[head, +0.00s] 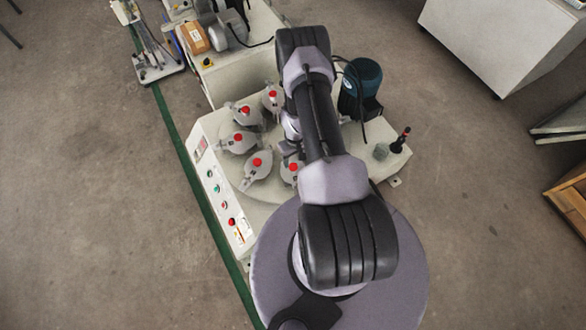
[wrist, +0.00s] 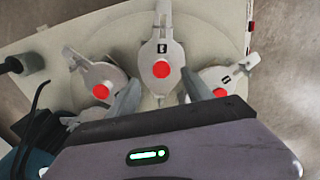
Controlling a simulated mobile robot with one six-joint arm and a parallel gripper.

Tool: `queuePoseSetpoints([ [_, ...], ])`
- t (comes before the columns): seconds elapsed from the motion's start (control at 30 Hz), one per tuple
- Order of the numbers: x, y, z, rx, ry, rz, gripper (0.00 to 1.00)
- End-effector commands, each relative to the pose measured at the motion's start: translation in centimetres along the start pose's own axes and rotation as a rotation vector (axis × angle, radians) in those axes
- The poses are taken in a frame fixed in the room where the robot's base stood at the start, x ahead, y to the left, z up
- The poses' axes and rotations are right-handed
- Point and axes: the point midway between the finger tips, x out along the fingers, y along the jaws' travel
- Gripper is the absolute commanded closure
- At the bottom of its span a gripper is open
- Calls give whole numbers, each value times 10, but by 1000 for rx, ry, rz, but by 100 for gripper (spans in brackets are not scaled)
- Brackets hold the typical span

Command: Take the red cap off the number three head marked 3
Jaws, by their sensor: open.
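Several grey heads with red caps stand in a ring on a round plate; in the head view red caps show at the back (head: 246,109), the left (head: 238,137) and the front (head: 257,162). In the wrist view one head stands in the middle with its red cap (wrist: 161,69) and a small black label whose figure I cannot read surely. Other capped heads stand to its left (wrist: 101,91) and right (wrist: 220,93), also with labels too small to read. My gripper (wrist: 161,80) is open, its two grey fingers apart below the middle cap, apparently empty.
The round plate sits on a pale machine with a button panel (head: 222,190) at its left. Neighbouring heads are close on both sides.

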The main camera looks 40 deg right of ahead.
Motion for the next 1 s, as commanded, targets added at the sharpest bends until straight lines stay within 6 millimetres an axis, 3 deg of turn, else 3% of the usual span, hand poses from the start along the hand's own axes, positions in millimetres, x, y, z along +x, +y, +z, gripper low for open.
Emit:
queuePoseSetpoints([
  [0.03,13,0,0,0,-1,0,41],
  [0.27,34,0,-3,0,0,0,41],
  [0.47,73,-1,-9,0,-1,0,41],
  [0.67,72,-1,-9,0,0,0,41],
  [0.9,72,-1,-9,0,0,0,86],
  [1.0,72,-1,-9,1,0,0,100],
])
